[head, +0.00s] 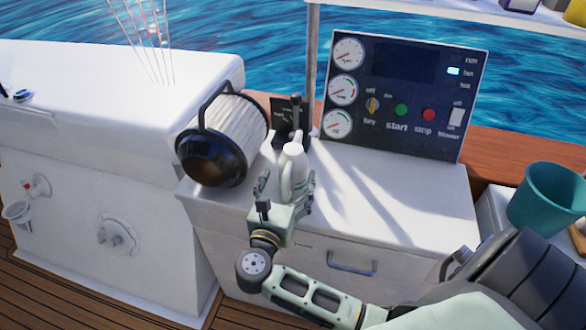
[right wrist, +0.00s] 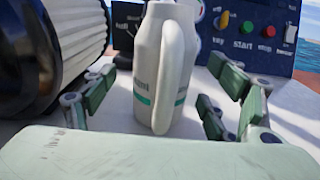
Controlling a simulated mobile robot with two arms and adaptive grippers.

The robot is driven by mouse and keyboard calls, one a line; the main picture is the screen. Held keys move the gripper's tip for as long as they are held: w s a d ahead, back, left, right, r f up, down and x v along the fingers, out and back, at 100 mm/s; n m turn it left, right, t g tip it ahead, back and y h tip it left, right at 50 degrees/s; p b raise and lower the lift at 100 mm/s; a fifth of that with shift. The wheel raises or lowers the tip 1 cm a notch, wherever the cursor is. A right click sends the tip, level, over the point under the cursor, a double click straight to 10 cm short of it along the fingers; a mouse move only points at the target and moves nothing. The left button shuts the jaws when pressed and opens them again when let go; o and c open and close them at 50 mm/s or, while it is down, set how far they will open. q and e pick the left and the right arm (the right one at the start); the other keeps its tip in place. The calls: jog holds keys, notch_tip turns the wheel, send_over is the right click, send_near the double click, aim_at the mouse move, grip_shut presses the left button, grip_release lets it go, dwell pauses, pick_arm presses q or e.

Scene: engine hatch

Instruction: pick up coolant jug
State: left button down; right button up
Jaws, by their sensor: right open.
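The coolant jug (head: 292,170) is a white bottle with a handle, standing upright on the white counter in the head view. In the right wrist view the jug (right wrist: 152,75) has a teal stripe and its handle faces the camera. My right gripper (head: 285,192) is open at the near side of the jug. Its fingers (right wrist: 160,105) stand to the left and right of the jug, with gaps on both sides. The jug's lower front is partly hidden by the gripper in the head view. My left gripper is not in view.
A large white pleated filter with a black cap (head: 212,158) lies close to the left of the jug. A black throttle lever (head: 295,115) stands behind it. A gauge panel (head: 400,95) is at the back right. The counter right of the jug (head: 390,200) is clear. A teal bucket (head: 548,198) stands far right.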

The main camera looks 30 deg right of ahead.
jog(key=p+x, duration=0.1)
jog(key=x, duration=0.3)
jog(key=shift+d, duration=0.3)
jog(key=shift+a, duration=0.1)
jog(key=shift+c, duration=0.4)
jog(key=shift+f, duration=0.1)
jog(key=c, duration=1.7)
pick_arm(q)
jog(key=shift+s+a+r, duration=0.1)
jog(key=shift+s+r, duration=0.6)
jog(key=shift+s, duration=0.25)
pick_arm(e)
jog(key=shift+c, duration=0.3)
